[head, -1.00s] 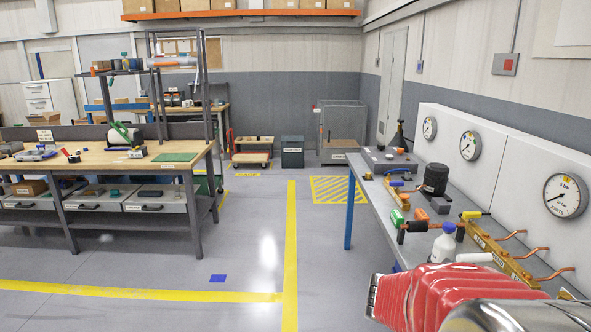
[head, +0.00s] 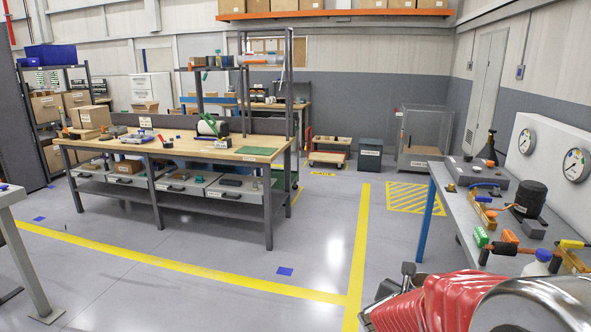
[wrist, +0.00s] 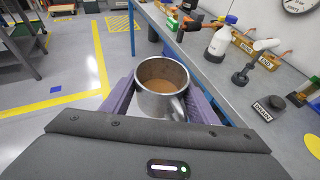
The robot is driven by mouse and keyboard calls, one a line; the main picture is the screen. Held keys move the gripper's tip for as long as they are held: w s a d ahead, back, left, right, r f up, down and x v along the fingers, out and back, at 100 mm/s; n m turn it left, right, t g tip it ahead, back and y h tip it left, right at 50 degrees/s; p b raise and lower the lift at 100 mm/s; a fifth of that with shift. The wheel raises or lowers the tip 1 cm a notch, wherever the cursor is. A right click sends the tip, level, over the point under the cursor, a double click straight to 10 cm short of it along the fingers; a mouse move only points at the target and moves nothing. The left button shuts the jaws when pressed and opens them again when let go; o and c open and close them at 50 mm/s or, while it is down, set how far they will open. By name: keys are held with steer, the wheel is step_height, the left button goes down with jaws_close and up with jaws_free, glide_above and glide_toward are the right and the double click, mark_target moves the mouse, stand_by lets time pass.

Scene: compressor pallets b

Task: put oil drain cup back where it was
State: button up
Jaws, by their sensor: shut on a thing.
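The oil drain cup (wrist: 158,107) is a metal cup with a handle, holding brown liquid. In the wrist view it is upright between the purple fingers of my gripper (wrist: 161,84), which is shut on it. The cup is in front of the grey bench's (wrist: 209,75) near edge, apart from the bench top. A small plate marked DRAIN (wrist: 262,112) lies on the bench to the right, beside a dark round piece (wrist: 275,102). In the head view I cannot make out the cup.
A wooden-topped workbench (head: 182,147) stands at left. A grey table corner (head: 10,195) is at far left. The floor between is mostly clear.

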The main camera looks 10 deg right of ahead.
steer(key=w+a+f+n+t+y, duration=0.1)
steer(key=w+a+f+n+y, duration=0.1)
steer(key=a, duration=0.5)
steer(key=w+a+f+n+t+y, duration=0.1)
steer(key=w+a+f+n+y, duration=0.1)
steer(key=a, duration=0.6)
steer(key=w+a+f+n+t+y, duration=0.2)
steer(key=a, duration=0.6)
steer(key=shift+w+a+f, duration=0.15)
steer(key=shift+a+f, duration=0.1)
steer(key=shift+f, duration=0.1)
steer(key=shift+d, duration=0.2)
